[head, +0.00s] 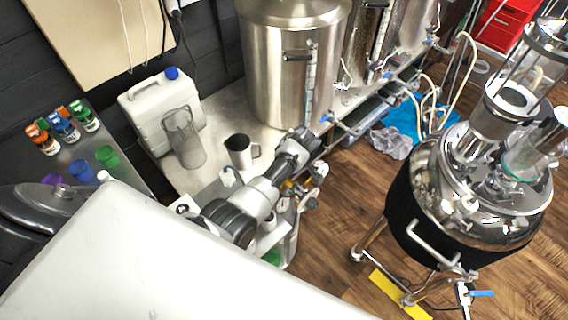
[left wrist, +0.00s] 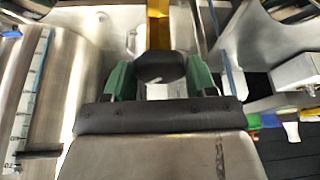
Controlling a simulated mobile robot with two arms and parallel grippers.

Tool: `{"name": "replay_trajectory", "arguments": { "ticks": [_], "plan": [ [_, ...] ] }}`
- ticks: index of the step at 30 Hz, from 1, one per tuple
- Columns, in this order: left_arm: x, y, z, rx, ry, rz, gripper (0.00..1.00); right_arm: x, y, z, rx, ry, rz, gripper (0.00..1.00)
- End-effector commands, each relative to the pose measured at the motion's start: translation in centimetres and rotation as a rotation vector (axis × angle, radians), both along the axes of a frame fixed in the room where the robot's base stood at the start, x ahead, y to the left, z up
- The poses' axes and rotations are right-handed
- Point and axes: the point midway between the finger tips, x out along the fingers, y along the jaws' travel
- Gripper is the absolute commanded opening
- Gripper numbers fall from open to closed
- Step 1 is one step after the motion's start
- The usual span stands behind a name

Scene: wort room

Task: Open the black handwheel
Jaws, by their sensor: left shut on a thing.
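The black handwheel (left wrist: 160,67) shows in the left wrist view as a dark rounded knob in front of an upright brass-coloured strip. My left gripper (left wrist: 160,80) has green fingers, one on each side of the handwheel, and is shut on it. The dark front edge of the gripper body hides what lies below the handwheel. In the head view my left arm reaches over the work surface in front of the steel kettle (head: 268,75). I cannot make out the handwheel there. My right gripper is in neither view.
A white canister (head: 142,112), a clear jug (head: 184,142) and a steel cup (head: 238,150) stand near my arm. Several small bottles (head: 64,128) stand at the left. A steel vessel with a black jacket (head: 425,218) stands at the right. Wooden floor (head: 340,215) lies between.

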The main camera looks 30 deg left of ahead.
Motion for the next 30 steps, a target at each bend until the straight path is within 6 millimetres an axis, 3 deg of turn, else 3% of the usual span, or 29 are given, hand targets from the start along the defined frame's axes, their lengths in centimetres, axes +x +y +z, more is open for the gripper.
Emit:
{"name": "replay_trajectory", "arguments": {
  "ticks": [14,15,19,30],
  "plan": [
    [0.1,0.15,0.14,0.004,-0.002,0.013,0.33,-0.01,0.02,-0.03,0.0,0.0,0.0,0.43],
    [0.1,0.16,0.15,0.004,-0.002,0.013,0.61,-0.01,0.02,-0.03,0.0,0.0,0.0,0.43],
    [0.09,0.12,0.12,0.003,-0.001,0.013,0.81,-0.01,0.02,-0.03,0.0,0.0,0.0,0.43],
    [0.06,-0.18,0.47,0.001,-0.003,0.011,0.81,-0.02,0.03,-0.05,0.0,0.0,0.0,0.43]
  ]
}}
